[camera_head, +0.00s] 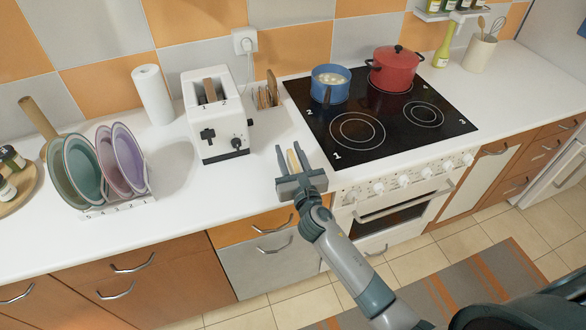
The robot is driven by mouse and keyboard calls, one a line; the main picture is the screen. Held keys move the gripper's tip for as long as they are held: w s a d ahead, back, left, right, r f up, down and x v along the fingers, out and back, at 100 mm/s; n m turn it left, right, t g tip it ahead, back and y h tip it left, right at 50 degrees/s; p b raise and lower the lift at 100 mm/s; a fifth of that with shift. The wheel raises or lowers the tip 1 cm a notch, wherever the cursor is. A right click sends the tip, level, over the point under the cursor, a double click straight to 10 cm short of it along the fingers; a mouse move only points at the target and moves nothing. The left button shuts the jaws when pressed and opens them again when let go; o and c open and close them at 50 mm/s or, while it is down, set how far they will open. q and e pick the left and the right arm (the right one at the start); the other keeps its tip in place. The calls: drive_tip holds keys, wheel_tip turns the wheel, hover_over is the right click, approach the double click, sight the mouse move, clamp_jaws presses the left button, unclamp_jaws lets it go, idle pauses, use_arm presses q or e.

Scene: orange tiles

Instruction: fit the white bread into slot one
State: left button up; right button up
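The white bread (294,161) is a pale slice seen nearly edge-on between the two fingers of my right gripper (293,158). The gripper appears shut on it, over the counter's front edge, right of the toaster and apart from it. The white toaster (220,137) stands on the counter with its top slots labelled 1 and 2. A brown slice (209,86) shows at the toaster's top; which slot it is in is hard to tell. My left gripper is not in view.
A small rack (266,98) with a brown slice stands behind the gripper. The black hob (385,119) with a blue pot (331,91) and red pot (395,70) is to the right. A plate rack (118,207) stands left. Counter in front of the toaster is clear.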

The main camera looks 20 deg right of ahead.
clamp_jaws()
drive_tip(key=shift+r, duration=0.1)
idle(0.3)
drive_tip(key=shift+r, duration=0.55)
drive_tip(key=r, duration=0.3)
drive_tip(key=shift+s+d+r, duration=0.1)
drive_tip(key=shift+d, duration=0.1)
drive_tip(key=s+d+r+b, duration=0.1)
drive_tip(key=s+d+r, duration=0.4)
drive_tip(key=d, duration=0.5)
drive_tip(key=shift+s+r, duration=0.15)
drive_tip(key=shift+r, duration=0.65)
drive_tip(key=shift+b, duration=0.3)
